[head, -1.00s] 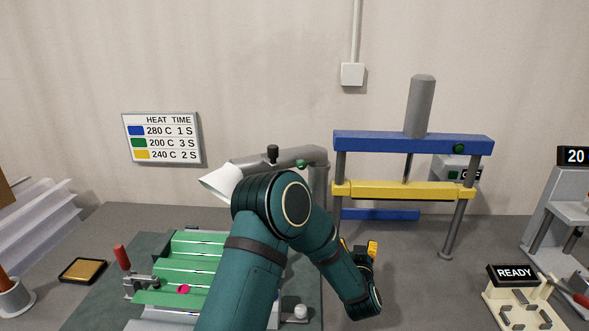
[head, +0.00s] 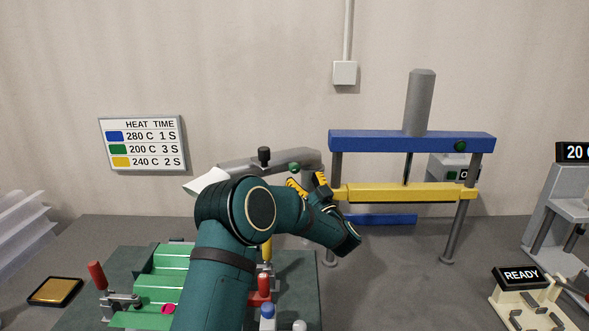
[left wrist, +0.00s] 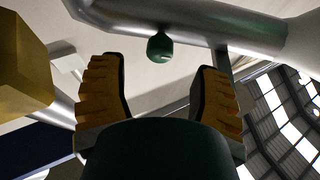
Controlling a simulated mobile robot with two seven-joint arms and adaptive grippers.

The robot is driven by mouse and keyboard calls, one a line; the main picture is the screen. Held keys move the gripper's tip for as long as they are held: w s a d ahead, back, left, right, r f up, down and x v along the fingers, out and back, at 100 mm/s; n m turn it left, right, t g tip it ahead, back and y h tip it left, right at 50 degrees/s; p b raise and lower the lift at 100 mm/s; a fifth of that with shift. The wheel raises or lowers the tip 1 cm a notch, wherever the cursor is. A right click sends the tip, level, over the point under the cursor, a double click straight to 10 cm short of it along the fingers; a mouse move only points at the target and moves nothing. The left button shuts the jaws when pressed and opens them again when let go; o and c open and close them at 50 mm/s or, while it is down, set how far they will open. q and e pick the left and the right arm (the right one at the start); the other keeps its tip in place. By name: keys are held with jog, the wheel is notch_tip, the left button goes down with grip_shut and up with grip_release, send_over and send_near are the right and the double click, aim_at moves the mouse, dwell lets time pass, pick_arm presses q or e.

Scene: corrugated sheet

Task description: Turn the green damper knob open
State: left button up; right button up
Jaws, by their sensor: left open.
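The green damper knob (head: 294,167) is on the grey extraction duct (head: 250,163) behind my left arm. In the left wrist view the knob (left wrist: 160,47) hangs in front of the duct pipe (left wrist: 185,22), between and a little beyond the two yellow fingertips. My left gripper (head: 309,183) is open and empty, its yellow-padded fingers pointing up beside the duct, just below and right of the knob. In the left wrist view the gripper (left wrist: 160,82) spans either side of the knob without visible contact. My right gripper is not in view.
A press with a blue top beam (head: 400,141) and yellow crossbar (head: 410,193) stands close on the right. Below my left arm is a green corrugated sheet (head: 160,279) with red-handled clamps (head: 97,275). A white hood (head: 205,182) ends the duct.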

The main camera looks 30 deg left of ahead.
aim_at(296, 170)
pick_arm(q)
jog(key=shift+x, duration=2.9)
jog(key=shift+o, duration=0.2)
grip_shut()
